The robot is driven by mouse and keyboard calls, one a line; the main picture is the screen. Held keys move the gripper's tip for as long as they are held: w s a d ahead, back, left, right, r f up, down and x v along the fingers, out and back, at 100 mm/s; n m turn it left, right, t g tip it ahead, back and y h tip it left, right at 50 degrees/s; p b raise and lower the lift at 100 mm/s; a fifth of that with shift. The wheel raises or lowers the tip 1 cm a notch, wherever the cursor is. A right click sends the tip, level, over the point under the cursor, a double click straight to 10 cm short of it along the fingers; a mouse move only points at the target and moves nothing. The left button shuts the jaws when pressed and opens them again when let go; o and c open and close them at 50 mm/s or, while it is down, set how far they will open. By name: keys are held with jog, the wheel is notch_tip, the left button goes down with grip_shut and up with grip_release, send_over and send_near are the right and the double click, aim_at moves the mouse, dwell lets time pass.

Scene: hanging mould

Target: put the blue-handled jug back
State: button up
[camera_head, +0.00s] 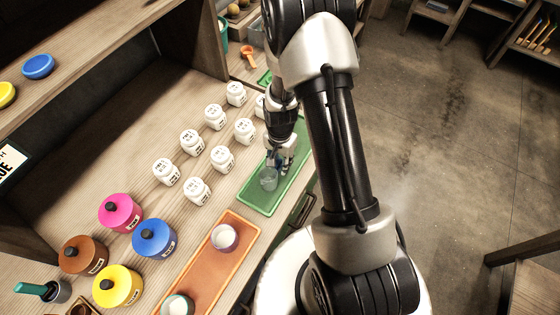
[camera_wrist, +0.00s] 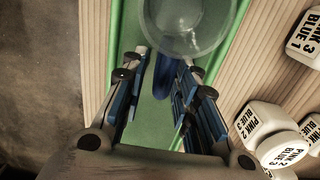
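The blue-handled jug is a clear glass vessel (camera_head: 268,179) on the green tray (camera_head: 257,203) in the head view. In the wrist view its round glass body (camera_wrist: 195,22) is at the top, beyond my fingertips. Its blue handle (camera_wrist: 166,75) points back between my fingers. My gripper (camera_wrist: 164,68) is open, with one finger on each side of the handle and a visible gap, at least on the left. In the head view my gripper (camera_head: 283,160) is low over the tray, right beside the jug. The handle is mostly hidden there.
Several white labelled jars (camera_head: 222,158) stand left of the green tray. An orange tray (camera_head: 208,262) holds two small cups, one a white-filled cup (camera_head: 224,237). Pink, brown, blue and yellow pots (camera_head: 154,238) stand at lower left. Open floor lies to the right.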

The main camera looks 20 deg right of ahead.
jog(key=shift+r, duration=0.1)
notch_tip(320, 180, up, 12)
jog(key=p, duration=0.3)
jog(key=s+a+r+n+t, duration=0.2)
jog(key=s+r+n, duration=0.25)
jog(key=r, duration=0.75)
jog(key=s+a+r+n+t, duration=0.1)
jog(key=s+a+r+n, duration=0.3)
jog(key=r, duration=0.8)
jog(key=s+r+n+t, duration=0.1)
jog(key=s+r+n, duration=0.1)
jog(key=s, duration=0.8)
jog(key=shift+s+d+r+t, duration=0.3)
jog(key=shift+r, duration=0.6)
notch_tip(320, 180, down, 3)
jog(key=shift+r+b, duration=0.2)
jog(key=shift+b, duration=1.05)
